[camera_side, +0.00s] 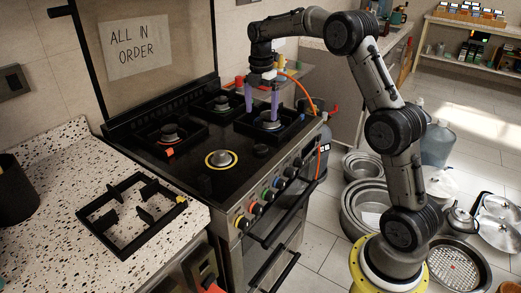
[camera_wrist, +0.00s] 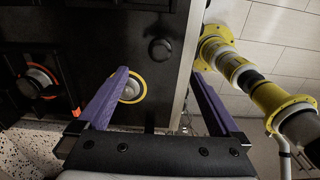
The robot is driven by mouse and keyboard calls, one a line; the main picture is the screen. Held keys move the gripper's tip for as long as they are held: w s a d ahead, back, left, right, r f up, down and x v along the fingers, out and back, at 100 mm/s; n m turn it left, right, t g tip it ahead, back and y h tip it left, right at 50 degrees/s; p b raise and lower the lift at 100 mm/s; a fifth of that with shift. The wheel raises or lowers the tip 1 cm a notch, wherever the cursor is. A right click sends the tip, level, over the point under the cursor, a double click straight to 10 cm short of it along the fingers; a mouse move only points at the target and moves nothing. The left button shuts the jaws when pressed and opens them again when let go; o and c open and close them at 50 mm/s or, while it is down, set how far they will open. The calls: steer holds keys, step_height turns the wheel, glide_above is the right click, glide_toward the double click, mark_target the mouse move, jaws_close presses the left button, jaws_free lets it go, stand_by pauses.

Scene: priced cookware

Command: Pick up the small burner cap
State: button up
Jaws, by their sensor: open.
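A small black round cap (camera_side: 261,151) lies on the black stove top, near its front edge. It also shows in the wrist view (camera_wrist: 161,49), beyond my fingertips. To its left is a bare burner (camera_side: 221,159) with a yellow ring and a pale metal centre; in the wrist view this burner (camera_wrist: 132,88) is partly covered by my left finger. My gripper (camera_side: 261,108) has two purple fingers, spread apart and pointing down with nothing between them. In the side view it appears in front of the right-hand burner, above the stove.
Black grates (camera_side: 272,138) stand around the other burners. A removed grate (camera_side: 92,212) lies on the speckled counter (camera_side: 40,235). Coloured knobs (camera_side: 266,194) line the stove front. An orange hose (camera_side: 303,92) runs at the right. The stove top around the cap is clear.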

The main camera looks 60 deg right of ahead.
mark_target(260, 147)
steer(key=f, duration=1.3)
steer(key=shift+a, duration=0.2)
steer(key=shift+r, duration=0.1)
steer(key=shift+c, duration=0.2)
steer(key=c, duration=1.4)
